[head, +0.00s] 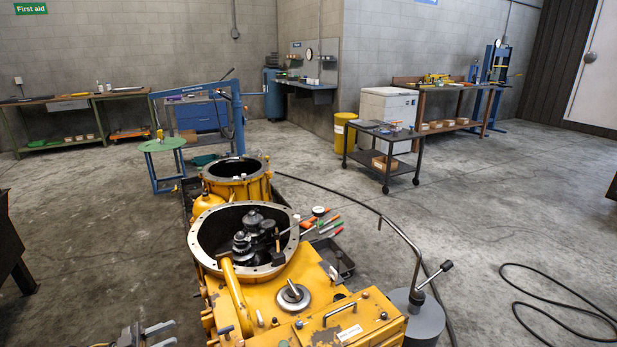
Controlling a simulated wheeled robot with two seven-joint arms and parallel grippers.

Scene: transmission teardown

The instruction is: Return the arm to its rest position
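My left gripper (170,333) shows at the bottom edge, left of the yellow transmission housing (262,297). Its two grey fingers point right with a gap between them, and nothing shows in the gap. The gripper is apart from the housing as far as I can see. The rest of its arm is cut off by the bottom edge. My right gripper is not in view. The housing has a large open round flange with dark gears (250,240) inside.
A second yellow housing (238,190) stands behind. A tray (345,262) and several coloured-handled tools lie to the right. A grey cylinder with a bent rod (424,318) stands at the front right. A black hose (540,300) lies on the floor. A cart (385,150) stands farther back.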

